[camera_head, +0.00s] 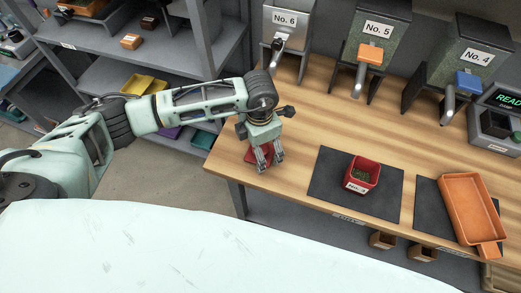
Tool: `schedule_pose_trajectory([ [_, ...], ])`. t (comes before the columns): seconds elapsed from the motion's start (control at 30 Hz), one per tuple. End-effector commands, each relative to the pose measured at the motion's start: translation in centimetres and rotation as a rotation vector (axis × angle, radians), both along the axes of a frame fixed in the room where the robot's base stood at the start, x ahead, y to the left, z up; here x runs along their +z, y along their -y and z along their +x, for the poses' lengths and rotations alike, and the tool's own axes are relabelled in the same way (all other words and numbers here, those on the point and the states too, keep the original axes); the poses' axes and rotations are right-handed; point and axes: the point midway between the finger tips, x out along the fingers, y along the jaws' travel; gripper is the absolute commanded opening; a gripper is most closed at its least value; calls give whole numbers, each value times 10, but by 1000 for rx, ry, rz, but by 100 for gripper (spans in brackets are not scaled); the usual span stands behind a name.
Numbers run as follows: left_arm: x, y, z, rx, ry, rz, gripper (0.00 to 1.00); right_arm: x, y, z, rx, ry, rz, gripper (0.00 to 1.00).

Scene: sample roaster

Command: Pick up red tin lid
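The red tin lid (251,158) is at the left part of the wooden counter, partly hidden by my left gripper. My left gripper (269,167) points down over it, with its two fingers apart and red showing between and beside them. I cannot tell whether the fingers touch the lid. A red tin (357,186) with a number label and dark green contents stands open on a dark mat. My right gripper is not in view.
The wooden counter (310,130) holds machines labelled No. 6 (284,20), No. 5 (378,32) and No. 4 (472,56) at the back. An orange tray (468,205) lies on the right mat. Grey shelves (110,45) stand left, across a floor gap.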

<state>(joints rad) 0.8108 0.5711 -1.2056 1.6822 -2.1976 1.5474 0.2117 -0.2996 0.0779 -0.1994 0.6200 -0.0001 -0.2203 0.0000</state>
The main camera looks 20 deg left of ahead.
Motion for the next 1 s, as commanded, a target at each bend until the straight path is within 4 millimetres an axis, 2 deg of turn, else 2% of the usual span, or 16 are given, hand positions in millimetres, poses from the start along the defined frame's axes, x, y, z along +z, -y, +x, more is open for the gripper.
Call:
schedule_pose_trajectory([
  [0.07, 0, 0, 0, 0, 0, 0, 76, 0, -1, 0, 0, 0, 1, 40],
  [0.5, -1, 0, -1, 1, -3, 1, 39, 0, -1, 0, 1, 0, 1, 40],
  [1.0, -4, -3, -3, 4, -8, 7, 36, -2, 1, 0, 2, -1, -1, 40],
])
